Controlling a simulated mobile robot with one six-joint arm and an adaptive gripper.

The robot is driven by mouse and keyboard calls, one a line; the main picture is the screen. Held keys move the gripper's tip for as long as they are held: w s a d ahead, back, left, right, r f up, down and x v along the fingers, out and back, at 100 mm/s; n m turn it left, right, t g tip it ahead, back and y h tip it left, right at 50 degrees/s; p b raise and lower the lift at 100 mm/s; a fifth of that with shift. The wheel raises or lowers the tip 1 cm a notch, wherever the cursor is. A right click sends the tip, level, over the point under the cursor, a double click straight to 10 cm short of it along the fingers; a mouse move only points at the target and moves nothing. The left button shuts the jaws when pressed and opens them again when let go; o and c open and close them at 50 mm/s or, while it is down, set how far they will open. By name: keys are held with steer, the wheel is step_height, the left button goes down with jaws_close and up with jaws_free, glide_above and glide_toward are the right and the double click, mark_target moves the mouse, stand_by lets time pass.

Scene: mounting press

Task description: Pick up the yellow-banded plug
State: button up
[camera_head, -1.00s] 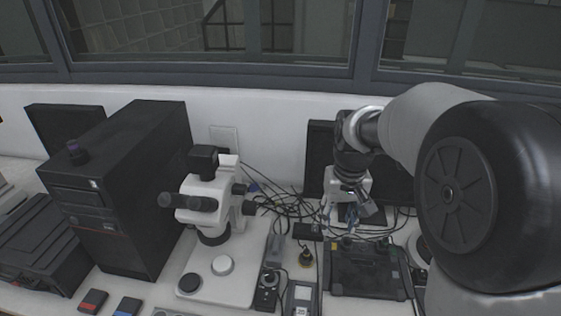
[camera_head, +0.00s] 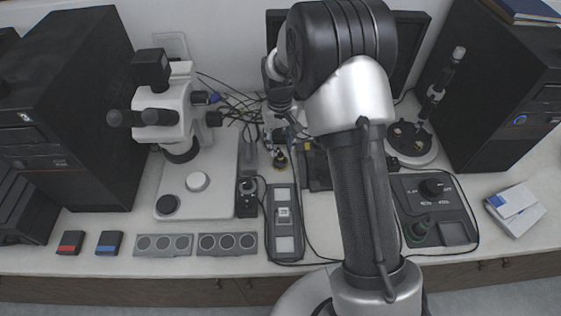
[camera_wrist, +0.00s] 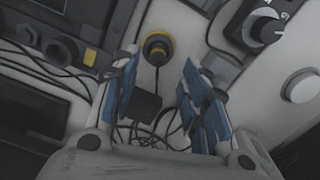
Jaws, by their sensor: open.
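The yellow-banded plug (camera_wrist: 157,47) shows in the wrist view as a dark round body with a yellow ring, on the light bench top, with a thin dark cable running from it. It also shows small in the head view (camera_head: 280,160), left of my arm. My gripper (camera_wrist: 160,70) is open, with blue pads on both fingers. The plug lies just beyond the fingertips, roughly in line with the gap, and nothing is held. In the head view my arm hides much of the gripper.
A dark block (camera_wrist: 141,104) with cables shows between the fingers in the wrist view. A white microscope (camera_head: 180,120) stands left of the plug. A dark box with displays (camera_head: 284,222) lies in front of it. A control unit (camera_head: 432,210) sits to the right.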

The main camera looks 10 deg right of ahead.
mark_target(281, 154)
steer(key=shift+d+f+b, duration=0.15)
steer(key=shift+f+b, duration=0.95)
steer(key=shift+f, duration=2.05)
steer(key=shift+r, duration=0.1)
jaws_close()
